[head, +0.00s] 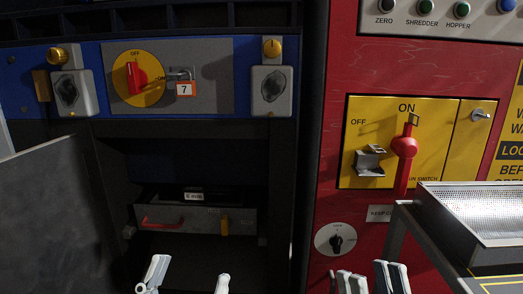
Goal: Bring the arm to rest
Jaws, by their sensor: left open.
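My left gripper (189,277) shows at the bottom edge, left of centre. Its two pale fingertips stand wide apart with nothing seen between them. My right gripper (370,278) shows at the bottom edge, right of centre, in front of the red panel. Only its grey finger ends show, close together with a narrow gap, so how far it is open is unclear. No held thing is visible in either gripper. Most of both grippers and both arms lie below the picture.
A red cabinet (335,110) carries a yellow switch plate (385,110) with a red lever (404,146) pointing up to ON. A blue panel (93,52) has a red rotary knob (136,77). A drawer (190,219) sits below. A perforated tray (475,210) stands at right, a grey panel (60,215) at left.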

